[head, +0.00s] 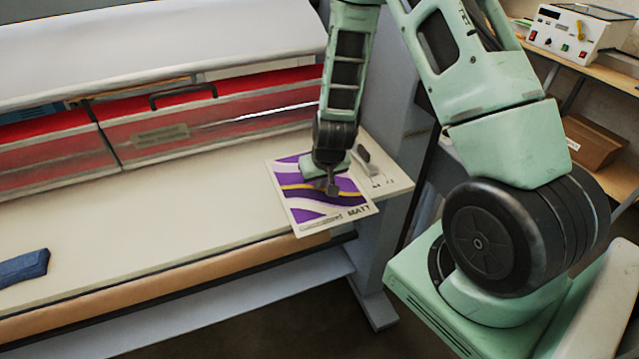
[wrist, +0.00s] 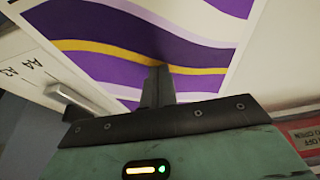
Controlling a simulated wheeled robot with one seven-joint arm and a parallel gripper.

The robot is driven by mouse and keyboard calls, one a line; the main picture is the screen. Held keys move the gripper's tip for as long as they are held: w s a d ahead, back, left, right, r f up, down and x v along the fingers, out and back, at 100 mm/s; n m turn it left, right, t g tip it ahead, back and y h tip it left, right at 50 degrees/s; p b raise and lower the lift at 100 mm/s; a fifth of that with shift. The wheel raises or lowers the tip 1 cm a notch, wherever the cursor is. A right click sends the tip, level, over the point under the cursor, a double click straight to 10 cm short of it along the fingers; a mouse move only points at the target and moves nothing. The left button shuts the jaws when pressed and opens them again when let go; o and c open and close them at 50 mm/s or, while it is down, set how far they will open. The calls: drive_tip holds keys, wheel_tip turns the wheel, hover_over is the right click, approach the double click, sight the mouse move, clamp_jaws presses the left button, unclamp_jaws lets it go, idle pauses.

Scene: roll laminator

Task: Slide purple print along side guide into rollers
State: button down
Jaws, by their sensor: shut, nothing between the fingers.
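The rollers are hidden behind the red guard (head: 160,125).
A control box (head: 568,34) stands on a shelf at the back right.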

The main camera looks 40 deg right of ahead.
drive_tip(key=shift+f, duration=0.1)
drive_tip(key=shift+s+d+b, duration=0.2)
drive_tip(key=shift+d, duration=0.45)
drive_tip(key=shift+s+d+b, duration=0.15)
drive_tip(key=shift+s+d, duration=0.1)
drive_tip(key=shift+d, duration=0.4)
drive_tip(key=shift+s+d+b, duration=0.2)
drive_tip(key=shift+d, duration=0.45)
drive_tip(key=shift+w, duration=0.1)
drive_tip(key=shift+w+d, duration=0.25)
drive_tip(key=shift+w, duration=0.4)
drive_tip(key=shift+w+d, duration=0.2)
drive_tip(key=shift+w, duration=0.4)
drive_tip(key=shift+w+d, duration=0.25)
drive_tip(key=shift+w, duration=0.4)
drive_tip(key=shift+w, duration=0.1)
drive_tip(key=shift+w+d, duration=0.35)
drive_tip(key=shift+w, duration=0.55)
drive_tip(key=shift+w+d, duration=0.3)
drive_tip(key=shift+w, duration=0.55)
drive_tip(key=shift+w, duration=0.1)
drive_tip(key=shift+w+d, duration=0.35)
drive_tip(key=shift+w, duration=0.55)
drive_tip(key=shift+w+d, duration=0.35)
drive_tip(key=shift+w, duration=0.55)
